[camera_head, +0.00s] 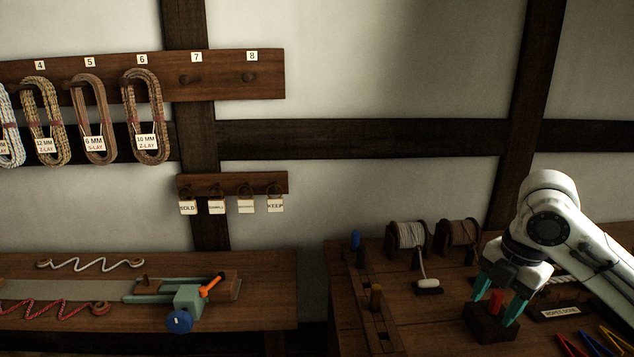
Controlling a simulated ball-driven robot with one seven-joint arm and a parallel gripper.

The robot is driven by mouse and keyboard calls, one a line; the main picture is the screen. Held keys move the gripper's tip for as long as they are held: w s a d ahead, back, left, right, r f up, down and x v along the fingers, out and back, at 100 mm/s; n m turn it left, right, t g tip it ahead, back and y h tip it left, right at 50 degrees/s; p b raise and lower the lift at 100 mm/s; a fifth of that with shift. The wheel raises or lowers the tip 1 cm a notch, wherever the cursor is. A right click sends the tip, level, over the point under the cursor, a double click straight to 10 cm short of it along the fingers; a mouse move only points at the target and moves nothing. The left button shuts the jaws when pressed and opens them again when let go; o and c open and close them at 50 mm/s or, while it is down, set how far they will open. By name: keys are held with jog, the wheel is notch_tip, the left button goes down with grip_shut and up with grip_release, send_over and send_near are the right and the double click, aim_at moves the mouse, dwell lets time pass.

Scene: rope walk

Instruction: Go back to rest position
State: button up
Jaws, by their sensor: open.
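My gripper (497,297) is at the right, over the right-hand bench, with its two teal fingers pointing down. The fingers are apart, one on each side of a small red upright piece (496,301). That piece stands in a dark wooden block (490,326) on the bench. I cannot tell whether either finger touches the red piece or the block. My white arm reaches in from the right edge.
Two spools (407,237) stand behind my gripper. A sign (560,312) and coloured tools (603,343) lie to its right. The left bench (263,292) holds a teal clamp (188,299). Coiled ropes (148,115) hang on a wall rack. The wall above my gripper is clear.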

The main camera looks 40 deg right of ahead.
jog(key=w+a+m+t+y, duration=0.25)
jog(key=w+a+t, duration=0.25)
jog(key=w+a, duration=1)
jog(key=s+a+f+m+t, duration=0.1)
jog(key=a+f+m, duration=0.85)
jog(key=a, duration=0.35)
jog(key=s+d+f+m+g+h, duration=0.1)
jog(key=s+f+m+g, duration=0.1)
jog(key=s+f, duration=0.7)
jog(key=s+d+f+m+g+h, duration=0.1)
jog(key=s+f+m+g+h, duration=0.1)
jog(key=s+f, duration=0.8)
jog(key=s+m+g, duration=0.1)
jog(key=s+g, duration=0.1)
jog(key=s, duration=0.4)
jog(key=shift+g, duration=0.3)
